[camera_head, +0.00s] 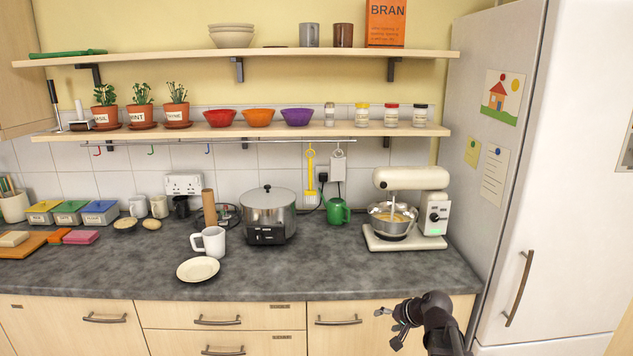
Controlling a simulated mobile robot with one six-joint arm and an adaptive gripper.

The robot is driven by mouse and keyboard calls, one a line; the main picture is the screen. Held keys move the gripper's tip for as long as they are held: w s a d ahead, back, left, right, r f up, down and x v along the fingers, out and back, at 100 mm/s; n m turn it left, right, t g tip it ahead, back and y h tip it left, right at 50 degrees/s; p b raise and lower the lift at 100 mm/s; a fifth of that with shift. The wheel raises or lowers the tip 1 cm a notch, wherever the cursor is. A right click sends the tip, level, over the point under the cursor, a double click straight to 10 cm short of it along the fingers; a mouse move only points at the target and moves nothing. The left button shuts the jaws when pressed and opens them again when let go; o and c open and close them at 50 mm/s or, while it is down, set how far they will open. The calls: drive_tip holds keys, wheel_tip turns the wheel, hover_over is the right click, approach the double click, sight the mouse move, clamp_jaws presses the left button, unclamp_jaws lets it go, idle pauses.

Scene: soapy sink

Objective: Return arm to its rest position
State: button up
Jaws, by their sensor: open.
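My gripper (393,326) is at the bottom of the head view, right of centre, in front of the drawers and below the worktop edge. Its fingers are apart and hold nothing. My dark arm reaches in from the bottom edge behind it. Nothing touches the gripper that I can see.
The grey worktop (330,268) is clear along its front right. A cream plate (198,269) and a white mug (209,242) stand left of a steel cooker (268,212). A stand mixer (413,205) stands at the right, beside the fridge (560,190). Drawer handles (338,321) protrude near my gripper.

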drive_tip(key=s+a+f+n+g+h+p, duration=0.2)
drive_tip(key=s+n+g+h, duration=0.3)
drive_tip(key=s, duration=1.1)
drive_tip(key=shift+a+f+g+h, duration=0.2)
drive_tip(key=shift+f+g+h, duration=0.15)
drive_tip(key=shift+g, duration=0.35)
